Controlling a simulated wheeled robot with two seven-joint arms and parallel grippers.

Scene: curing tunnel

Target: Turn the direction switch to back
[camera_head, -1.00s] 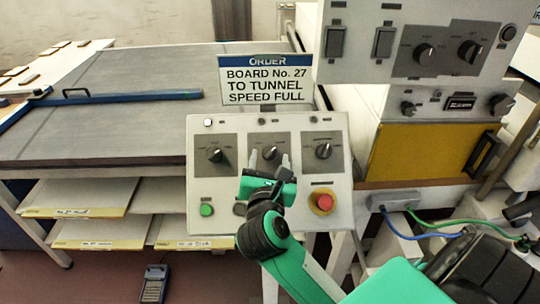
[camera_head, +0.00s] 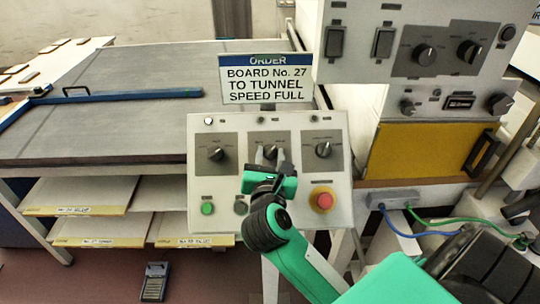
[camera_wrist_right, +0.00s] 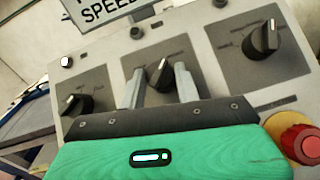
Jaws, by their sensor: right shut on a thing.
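A sloped grey control panel (camera_head: 335,172) carries three black rotary switches in a row. My right gripper (camera_head: 270,156) is at the middle switch (camera_wrist_right: 159,74), shut on it with one finger on each side. In the right wrist view, this switch's white pointer mark is at its upper end, leaning slightly right. The left switch (camera_head: 216,154) and the right switch (camera_head: 323,150) stand free. The lettering over the switches is too small to read, so I cannot tell by label which is the direction switch. My left gripper is not in view.
A green button (camera_head: 208,208) and a red mushroom button (camera_head: 323,200) sit low on the panel, the red one right of my gripper. An order sign (camera_head: 266,80) stands above. A conveyor table (camera_head: 140,120) lies to the left. An upper panel (camera_head: 420,40) holds more switches.

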